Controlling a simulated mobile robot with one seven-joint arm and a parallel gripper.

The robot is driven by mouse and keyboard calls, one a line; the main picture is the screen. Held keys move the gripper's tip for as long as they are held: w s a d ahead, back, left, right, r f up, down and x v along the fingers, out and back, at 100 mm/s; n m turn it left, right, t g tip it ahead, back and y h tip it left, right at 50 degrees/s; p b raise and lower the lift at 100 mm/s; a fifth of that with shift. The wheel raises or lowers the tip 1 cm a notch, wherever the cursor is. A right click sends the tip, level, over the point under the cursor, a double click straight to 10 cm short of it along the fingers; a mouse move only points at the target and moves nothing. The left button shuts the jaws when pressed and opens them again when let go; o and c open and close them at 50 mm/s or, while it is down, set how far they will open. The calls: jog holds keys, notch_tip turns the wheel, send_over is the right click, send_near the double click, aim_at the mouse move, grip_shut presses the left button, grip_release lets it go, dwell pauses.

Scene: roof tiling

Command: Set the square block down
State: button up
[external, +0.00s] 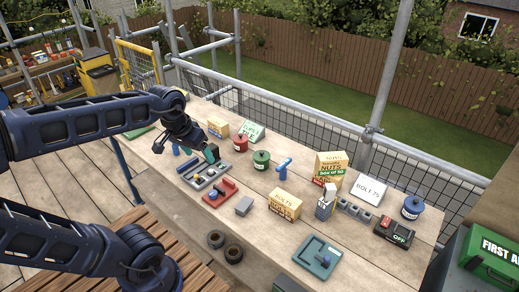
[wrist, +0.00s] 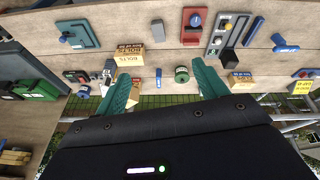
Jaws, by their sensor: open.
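My gripper (external: 211,153) is open, with its teal fingers above the bench near the grey tray. I cannot tell for certain which is the square block. The grey tray (external: 196,177) holds small pieces, too small to make out.
Cardboard boxes (external: 330,166), a red can (external: 241,143), a green spool (external: 261,160) and a blue T-shaped piece (external: 283,168) stand along the back. A green tray (external: 330,250) lies at the front right. Black rings (external: 233,253) lie near the front edge. Scaffold rails border the bench.

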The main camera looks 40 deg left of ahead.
jog(key=s, duration=0.1)
jog(key=s+d+f+m, duration=0.1)
jog(key=s, duration=0.1)
jog(key=s+m+t, duration=0.1)
jog(key=s, duration=0.1)
jog(key=shift+d+f, duration=0.2)
jog(key=shift+d, duration=0.15)
